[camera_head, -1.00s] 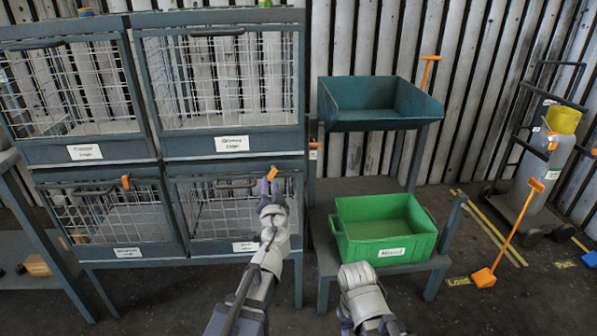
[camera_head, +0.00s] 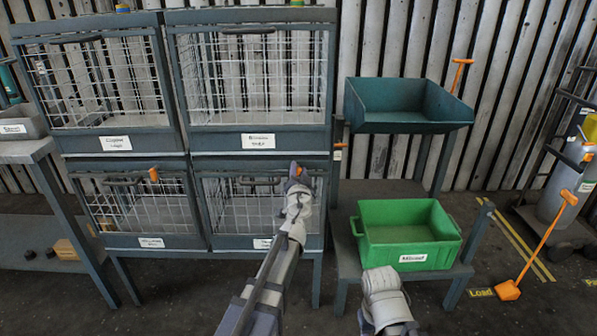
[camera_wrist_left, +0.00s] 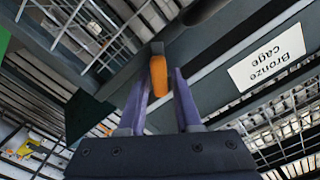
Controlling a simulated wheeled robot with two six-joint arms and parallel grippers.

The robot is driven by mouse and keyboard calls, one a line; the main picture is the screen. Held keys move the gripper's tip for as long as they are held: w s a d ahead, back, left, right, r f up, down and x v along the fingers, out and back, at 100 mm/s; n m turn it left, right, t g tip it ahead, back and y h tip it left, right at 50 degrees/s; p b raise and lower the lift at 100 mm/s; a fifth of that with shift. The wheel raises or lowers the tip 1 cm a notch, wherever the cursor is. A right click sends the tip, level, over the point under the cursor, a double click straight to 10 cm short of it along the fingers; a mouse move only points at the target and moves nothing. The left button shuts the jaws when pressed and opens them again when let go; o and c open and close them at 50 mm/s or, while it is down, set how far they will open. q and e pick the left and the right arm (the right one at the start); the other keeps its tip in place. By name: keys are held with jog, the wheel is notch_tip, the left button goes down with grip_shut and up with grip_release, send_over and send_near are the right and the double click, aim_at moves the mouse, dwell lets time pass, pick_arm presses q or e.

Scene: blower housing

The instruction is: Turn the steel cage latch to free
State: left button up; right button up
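The orange latch (camera_head: 298,171) is at the top right of the lower right cage (camera_head: 262,206). That cage's label is partly hidden by my left arm, and I cannot read it as steel. My left gripper (camera_head: 295,180) is at this latch. In the left wrist view, the orange latch handle (camera_wrist_left: 158,78) stands between the two purple fingers of my left gripper (camera_wrist_left: 161,88). The fingers are apart, with a narrow gap visible on the handle's right side. My right arm shows at the bottom of the head view, but its gripper fingers do not show.
The upper right cage (camera_head: 258,142) bears the label "Bronze cage" (camera_wrist_left: 267,64). Another orange latch (camera_head: 153,174) is on the lower left cage. A green bin (camera_head: 408,262) stands on a low bench to the right, below a dark tray (camera_head: 405,128).

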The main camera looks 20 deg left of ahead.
pick_arm(q)
grip_shut()
dwell(0.3)
jog(key=shift+m, duration=0.3)
jog(key=m, duration=0.5)
jog(key=shift+d+f+m, duration=0.1)
jog(key=shift+m, duration=2.5)
grip_release()
